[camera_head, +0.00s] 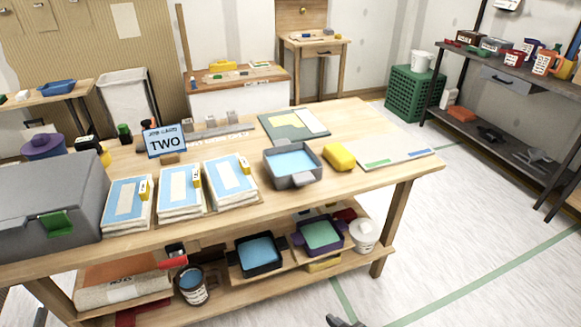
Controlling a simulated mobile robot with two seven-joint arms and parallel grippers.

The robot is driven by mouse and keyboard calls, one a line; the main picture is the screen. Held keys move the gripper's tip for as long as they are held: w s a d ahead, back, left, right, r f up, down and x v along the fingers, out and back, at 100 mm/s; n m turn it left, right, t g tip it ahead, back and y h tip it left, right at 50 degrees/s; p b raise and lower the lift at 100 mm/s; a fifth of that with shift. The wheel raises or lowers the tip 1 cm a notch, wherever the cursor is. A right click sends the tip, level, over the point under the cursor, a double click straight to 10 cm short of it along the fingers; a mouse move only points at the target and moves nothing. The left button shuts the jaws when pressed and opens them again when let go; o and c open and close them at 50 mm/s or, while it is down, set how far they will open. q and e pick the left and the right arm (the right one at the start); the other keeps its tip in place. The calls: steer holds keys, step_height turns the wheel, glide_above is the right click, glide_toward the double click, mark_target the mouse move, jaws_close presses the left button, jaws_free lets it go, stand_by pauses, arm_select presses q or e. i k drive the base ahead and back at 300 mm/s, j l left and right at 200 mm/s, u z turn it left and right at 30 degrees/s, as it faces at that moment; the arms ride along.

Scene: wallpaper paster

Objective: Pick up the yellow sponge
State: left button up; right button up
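The yellow sponge (339,157) lies on the wooden worktable (385,186), toward its right part. It sits just right of a grey tray (270,173) with a light blue inside, and left of a pale flat board. It looks free on top, with nothing resting on it. A small dark shape (343,321) shows at the bottom edge, perhaps a tip of one of my grippers, but it is too cut off to tell. No gripper is at the sponge.
Wallpaper stacks (181,190) with yellow tags, a "TWO" sign (164,140) and a grey case (48,207) fill the table's left. A pale board (393,153) lies to the right. The lower shelf holds trays and a white bucket (364,235).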

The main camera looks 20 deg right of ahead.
mark_target(336, 154)
steer(key=i+l+u, duration=0.1)
steer(key=l+u, duration=0.25)
steer(key=l, duration=0.6)
steer(key=l+u, duration=0.35)
steer(key=l, duration=0.55)
